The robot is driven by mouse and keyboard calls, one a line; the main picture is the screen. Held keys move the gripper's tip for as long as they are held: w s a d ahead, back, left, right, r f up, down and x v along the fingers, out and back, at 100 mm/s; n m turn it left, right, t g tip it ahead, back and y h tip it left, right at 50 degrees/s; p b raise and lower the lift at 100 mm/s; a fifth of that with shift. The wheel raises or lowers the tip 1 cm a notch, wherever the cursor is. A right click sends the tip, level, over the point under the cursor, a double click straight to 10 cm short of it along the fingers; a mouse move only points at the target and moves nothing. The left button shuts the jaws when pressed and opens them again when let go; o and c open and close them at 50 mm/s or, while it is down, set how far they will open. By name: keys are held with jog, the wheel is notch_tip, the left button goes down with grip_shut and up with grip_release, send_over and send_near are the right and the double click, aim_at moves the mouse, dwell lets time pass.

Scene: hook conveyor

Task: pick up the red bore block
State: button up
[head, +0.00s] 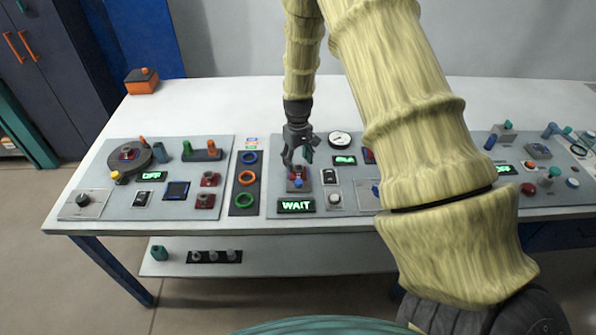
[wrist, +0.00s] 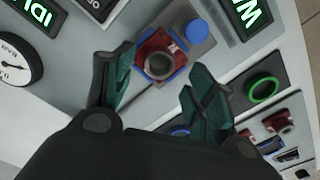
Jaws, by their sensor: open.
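The red bore block (wrist: 146,46) sits on the panel in the wrist view, a red body with a dark round bore and blue edging around it. In the head view the red block (head: 297,173) shows small and partly hidden below my gripper (head: 298,160). My gripper also shows in the wrist view (wrist: 161,64), with its two green-padded fingers apart. The block lies between and beyond the fingertips, and nothing is held. I cannot tell the exact height of the fingertips above it.
A blue round knob (wrist: 197,32) stands beside the block. The WAIT display (head: 296,206) is in front of it. A strip with coloured rings (head: 246,178) lies to the left, and a white dial gauge (head: 339,139) behind right. Other red blocks (head: 209,179) are on the left panel.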

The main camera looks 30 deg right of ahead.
aim_at(298, 166)
jog(key=shift+f+p, duration=0.6)
jog(key=shift+f, duration=1)
grip_shut()
